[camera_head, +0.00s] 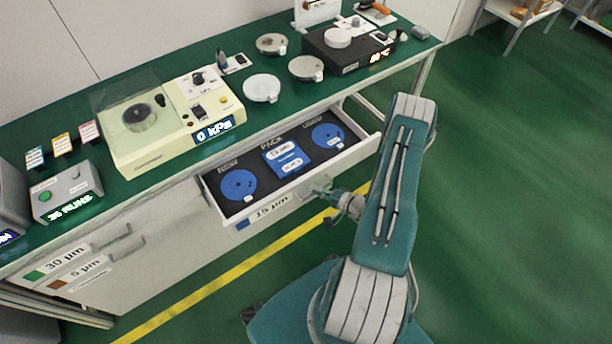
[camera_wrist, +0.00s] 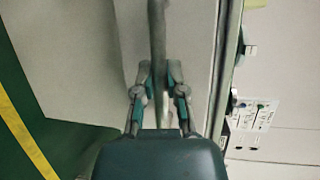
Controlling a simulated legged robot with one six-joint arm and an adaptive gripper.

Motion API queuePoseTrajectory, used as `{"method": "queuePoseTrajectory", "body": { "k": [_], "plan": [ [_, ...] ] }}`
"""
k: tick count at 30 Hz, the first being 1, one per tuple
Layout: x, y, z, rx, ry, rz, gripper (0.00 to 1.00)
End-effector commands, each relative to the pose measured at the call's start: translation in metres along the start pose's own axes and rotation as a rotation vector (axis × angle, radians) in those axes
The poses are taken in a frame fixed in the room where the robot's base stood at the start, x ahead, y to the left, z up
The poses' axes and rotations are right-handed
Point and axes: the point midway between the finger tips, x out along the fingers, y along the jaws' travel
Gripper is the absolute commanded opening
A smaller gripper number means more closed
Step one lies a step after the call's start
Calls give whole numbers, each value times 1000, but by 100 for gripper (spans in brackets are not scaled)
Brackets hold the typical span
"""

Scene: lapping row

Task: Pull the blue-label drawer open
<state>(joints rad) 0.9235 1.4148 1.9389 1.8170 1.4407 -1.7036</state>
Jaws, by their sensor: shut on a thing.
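The blue-label drawer (camera_head: 354,151) stands pulled out from under the green bench in the head view. Its front carries a blue square and the text "15 µm" (camera_head: 268,208). Inside, a dark liner holds two blue discs (camera_head: 238,185) (camera_head: 327,136) and a blue pack (camera_head: 287,158) between them. My gripper (camera_head: 322,193) is at the drawer front, shut on the drawer's handle. In the wrist view the handle bar (camera_wrist: 157,50) runs between the two fingers of my gripper (camera_wrist: 159,75). My arm does not cover the drawer's inside.
Two closed drawers labelled 30 µm (camera_head: 68,261) and 5 µm (camera_head: 86,270) are at the left. The bench top (camera_head: 70,205) holds a cream machine (camera_head: 165,130), a dark machine (camera_head: 345,48) and round plates (camera_head: 262,88). Green floor (camera_head: 510,190) is free at the right.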

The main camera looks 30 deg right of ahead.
Motion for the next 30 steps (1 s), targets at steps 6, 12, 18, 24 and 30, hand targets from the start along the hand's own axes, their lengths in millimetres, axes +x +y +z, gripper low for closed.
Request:
{"method": "queuePoseTrajectory", "body": {
  "k": [6, 12, 18, 24, 30],
  "plan": [
    [-28, 9, 13, 7, 0, 9, 0],
    [-38, 11, 17, 4, -1, 9, 0],
    [-40, 12, 18, 4, -1, 9, 0],
    [-39, 12, 18, 4, -1, 9, 0],
    [-39, 11, 17, 2, -1, 7, 51]
  ]
}}
